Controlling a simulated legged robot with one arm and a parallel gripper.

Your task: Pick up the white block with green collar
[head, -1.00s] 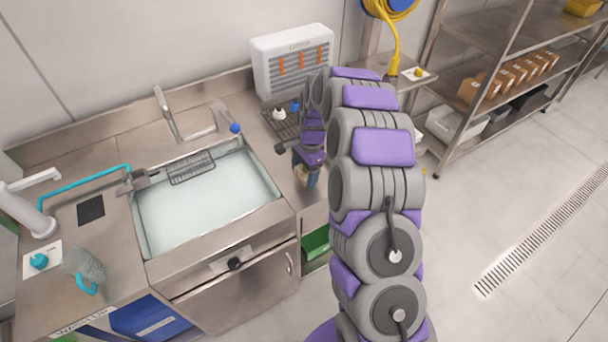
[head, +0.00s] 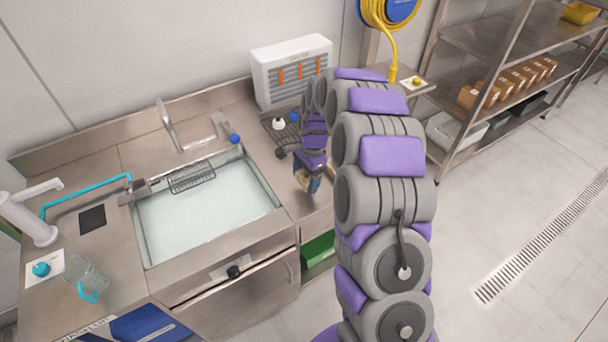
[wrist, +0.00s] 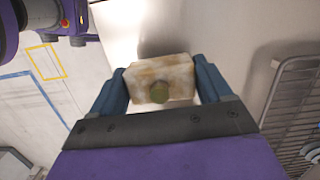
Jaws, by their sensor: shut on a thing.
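The white block (wrist: 160,74) shows in the wrist view between the two blue fingers of my gripper (wrist: 160,88). Its surface is pale with brownish stains, and a round olive-green part (wrist: 159,92) shows on the side toward the camera. My gripper is shut on the block, with a finger on each side. In the head view my gripper (head: 312,183) is above the steel counter to the right of the sink; the block there is too small and too covered to make out clearly. I cannot tell whether the block touches the counter.
The sink basin (head: 205,210) lies left of my gripper. A dark wire rack (head: 284,133) with small white and blue items stands behind it. A white louvred unit (head: 291,72) stands against the wall. Steel shelving (head: 490,45) is at the right.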

